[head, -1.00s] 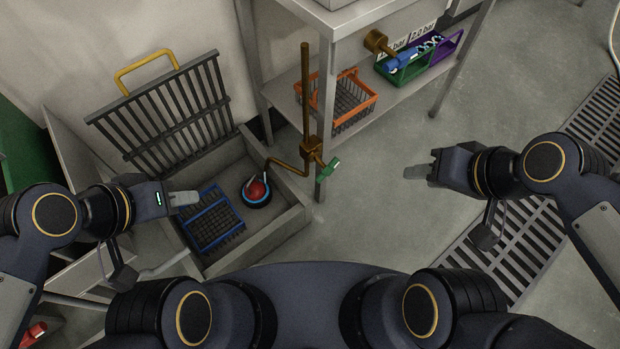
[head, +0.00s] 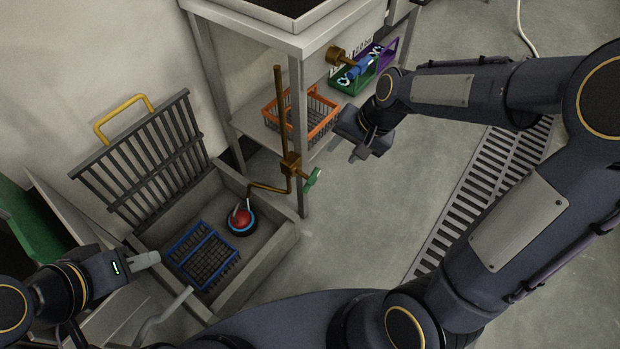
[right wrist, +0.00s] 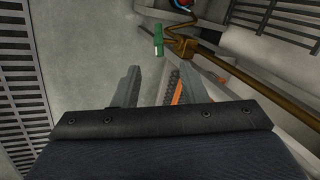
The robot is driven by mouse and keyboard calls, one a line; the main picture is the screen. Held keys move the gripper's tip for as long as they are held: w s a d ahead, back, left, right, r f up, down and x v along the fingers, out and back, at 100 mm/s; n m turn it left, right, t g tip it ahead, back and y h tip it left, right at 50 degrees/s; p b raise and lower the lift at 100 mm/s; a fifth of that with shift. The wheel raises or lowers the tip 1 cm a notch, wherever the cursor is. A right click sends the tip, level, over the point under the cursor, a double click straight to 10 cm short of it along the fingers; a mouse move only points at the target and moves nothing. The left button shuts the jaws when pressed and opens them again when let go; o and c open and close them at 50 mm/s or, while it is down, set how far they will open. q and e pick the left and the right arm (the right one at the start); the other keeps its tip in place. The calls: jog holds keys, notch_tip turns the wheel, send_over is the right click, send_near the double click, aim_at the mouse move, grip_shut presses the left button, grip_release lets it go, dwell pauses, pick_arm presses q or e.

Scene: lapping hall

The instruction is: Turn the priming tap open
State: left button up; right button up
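The priming tap is a brass valve body (head: 291,165) on a thin upright brass pipe, with a green handle (head: 312,180) pointing to the right and down in the head view. In the right wrist view, the green handle (right wrist: 158,40) and brass body (right wrist: 185,47) lie ahead of the fingers. My right gripper (head: 356,152) is to the right of the tap, apart from it. Its fingers (right wrist: 160,88) are spread with nothing held. My left gripper (head: 147,260) is beside the sunken basin, away from the tap; its finger gap is not clear.
A bench (head: 309,44) stands behind the tap, its front leg close to the handle. An orange basket (head: 323,128) sits on its lower shelf. The basin holds a blue-rimmed basket (head: 181,246) and a red ball-like part (head: 241,217). Floor right of the tap is clear.

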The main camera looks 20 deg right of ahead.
jog(key=m+g+h+p, duration=0.1)
jog(key=m+h, duration=0.1)
send_over(313, 176)
jog(key=s+d, duration=0.1)
jog(key=s+d+f+x, duration=0.1)
jog(key=s+d+x, duration=0.1)
jog(key=x, duration=1.2)
jog(key=shift+g, duration=0.3)
jog(key=f+b, duration=0.1)
jog(key=f, duration=0.4)
jog(key=w+a+f+b, duration=0.1)
jog(key=f, duration=0.2)
jog(key=shift+a+f+b, duration=0.1)
jog(key=shift+f+b, duration=0.05)
jog(key=shift+b, duration=0.2)
grip_shut()
